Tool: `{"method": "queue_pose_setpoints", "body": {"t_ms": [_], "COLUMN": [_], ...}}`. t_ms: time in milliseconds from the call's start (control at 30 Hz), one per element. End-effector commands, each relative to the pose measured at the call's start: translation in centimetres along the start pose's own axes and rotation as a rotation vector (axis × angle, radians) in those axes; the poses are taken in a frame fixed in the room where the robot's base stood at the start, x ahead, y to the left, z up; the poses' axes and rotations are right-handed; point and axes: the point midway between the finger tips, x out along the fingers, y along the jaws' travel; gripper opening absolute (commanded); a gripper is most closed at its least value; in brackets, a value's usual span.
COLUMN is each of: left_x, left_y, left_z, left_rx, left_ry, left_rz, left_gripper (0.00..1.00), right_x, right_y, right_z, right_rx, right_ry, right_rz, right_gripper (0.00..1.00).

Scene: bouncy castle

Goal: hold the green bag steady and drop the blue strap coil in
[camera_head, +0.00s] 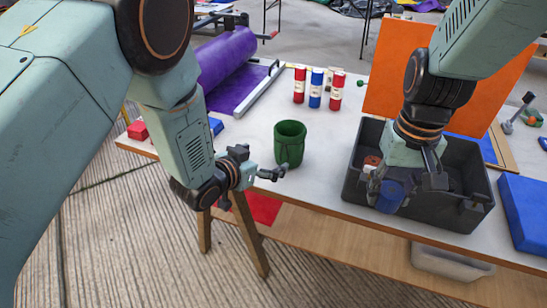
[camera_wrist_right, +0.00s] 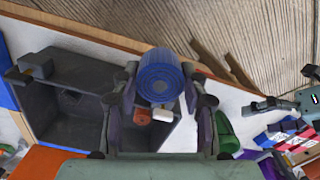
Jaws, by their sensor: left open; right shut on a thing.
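The green bag (camera_head: 289,144) stands upright and open-topped on the white table in the head view. It also shows at the right of the right wrist view (camera_wrist_right: 227,133). My left gripper (camera_head: 272,173) is open, low beside the bag's near left side; I cannot tell whether it touches. My right gripper (camera_head: 408,187) is shut on the blue strap coil (camera_head: 390,195), over the dark grey bin (camera_head: 471,214). The coil fills the space between the fingers in the right wrist view (camera_wrist_right: 160,76). What lies inside the bag is hidden.
Red and blue cylinders (camera_head: 315,88) stand behind the bag. A purple roll (camera_head: 228,55) lies at the back left. An orange panel (camera_head: 395,65) rises behind the bin. A blue block (camera_head: 525,210) lies at right. Bare table separates bag and bin.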

Motion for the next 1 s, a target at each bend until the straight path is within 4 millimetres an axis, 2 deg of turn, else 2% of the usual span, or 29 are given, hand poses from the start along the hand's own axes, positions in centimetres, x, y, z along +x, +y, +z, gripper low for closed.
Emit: {"method": "queue_pose_setpoints", "body": {"t_ms": [200, 333, 700, 1000], "left_x": [0.0, -0.1, -0.1, 0.0], "left_y": [-0.1, -0.1, -0.1, 0.0], "left_z": [-0.2, -0.2, -0.2, -0.2], "left_rx": [-0.005, -0.005, -0.006, -0.006], "left_ry": [0.014, 0.013, 0.012, 0.012], "left_rz": [0.006, 0.006, 0.003, 0.003], "left_gripper": [0.99, 0.99, 0.99, 0.99], "right_x": [0.0, -0.2, -3.0, -6.2], "right_y": [-0.2, -0.8, -5.3, -9.8], "right_z": [-0.1, -1.6, -12.0, -18.8], "right_rx": [-0.001, -0.026, -0.23, -0.418], "right_ry": [0.001, 0.014, 0.117, 0.203], "right_rz": [0.001, 0.001, -0.013, -0.042], "right_gripper": [0.11, 0.11, 0.11, 0.11]}}
